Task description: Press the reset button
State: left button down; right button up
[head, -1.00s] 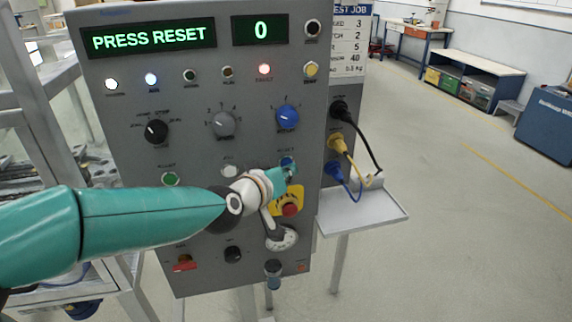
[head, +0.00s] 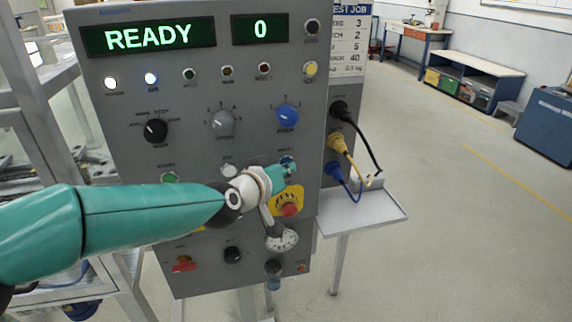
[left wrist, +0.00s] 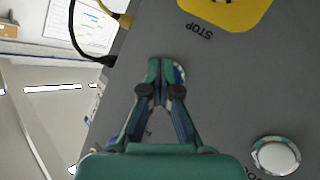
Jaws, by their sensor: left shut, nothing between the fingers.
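The grey control panel (head: 200,85) shows READY on its left display (head: 148,36) and 0 on the right one. The blue reset button (head: 288,160) is mostly hidden behind my left gripper (head: 290,168). In the left wrist view my left gripper (left wrist: 166,68) is shut and empty, with its tips at the panel face over the button; a thin blue-and-white edge of the button (left wrist: 180,75) shows beside the tips. I cannot tell whether the tips press it. My right gripper is not in view.
A red emergency stop (head: 289,209) on a yellow plate sits just below the gripper. A white button (head: 230,171) and a green button (head: 169,177) are to the left. Plugged cables hang above a side shelf (head: 362,211) on the right.

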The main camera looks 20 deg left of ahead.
pick_arm(q)
jog(key=shift+s+r, duration=0.1)
jog(key=shift+s+d+p, duration=0.4)
jog(key=shift+s+d, duration=0.05)
jog(key=shift+s, duration=0.15)
jog(key=s+d, duration=0.1)
jog(key=s+d+p, duration=0.1)
jog(key=s+p, duration=0.1)
jog(key=s, duration=0.1)
jog(key=shift+s+d, duration=0.1)
jog(key=shift+d, duration=0.3)
jog(key=shift+f, duration=0.2)
dwell(0.6)
